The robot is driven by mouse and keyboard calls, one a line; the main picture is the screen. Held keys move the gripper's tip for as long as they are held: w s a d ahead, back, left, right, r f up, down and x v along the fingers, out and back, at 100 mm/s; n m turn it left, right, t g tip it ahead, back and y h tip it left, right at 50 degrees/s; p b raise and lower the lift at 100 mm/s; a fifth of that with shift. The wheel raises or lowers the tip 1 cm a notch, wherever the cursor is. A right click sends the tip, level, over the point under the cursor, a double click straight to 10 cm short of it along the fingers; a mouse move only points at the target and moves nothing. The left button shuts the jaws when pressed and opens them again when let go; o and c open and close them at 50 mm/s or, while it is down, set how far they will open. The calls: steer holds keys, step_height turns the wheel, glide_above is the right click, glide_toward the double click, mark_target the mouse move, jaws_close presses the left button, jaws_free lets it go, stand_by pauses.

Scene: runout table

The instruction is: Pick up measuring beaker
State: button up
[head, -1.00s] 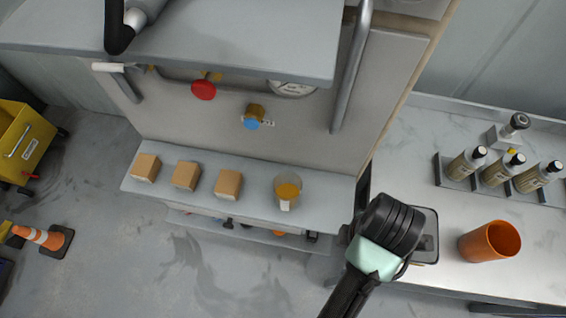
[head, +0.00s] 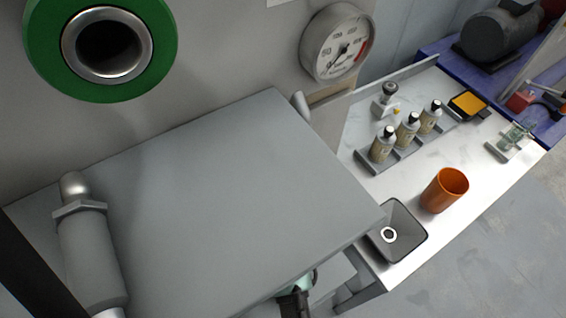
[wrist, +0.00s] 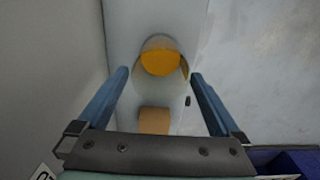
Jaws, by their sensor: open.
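The measuring beaker (wrist: 174,76) is a clear cup with amber content, standing on a narrow grey shelf (wrist: 124,22) in the wrist view. My gripper (wrist: 158,73) is open, with one blue finger on each side of the beaker in the picture. The fingertips appear level with its lower part. I cannot tell how deep the beaker sits between them, and no contact shows. In the head view the beaker and the fingers are hidden below the large grey upper shelf; only a bit of my arm shows at its front edge.
A cardboard box (wrist: 154,121) stands on the same shelf, close to the beaker. A grey wall (wrist: 50,70) rises at left. In the head view, the upper shelf (head: 220,200) overhangs my arm. An orange cup (head: 444,190), a square tray (head: 405,240) and bottles (head: 407,129) stand on the side table.

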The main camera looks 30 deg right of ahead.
steer(key=shift+f, duration=0.9)
steer(key=shift+d+f+p, duration=0.1)
steer(key=shift+f+p, duration=0.2)
steer(key=shift+f, duration=0.2)
steer(key=shift+f+p, duration=0.45)
steer(key=shift+f, duration=1.75)
steer(key=c, duration=1.2)
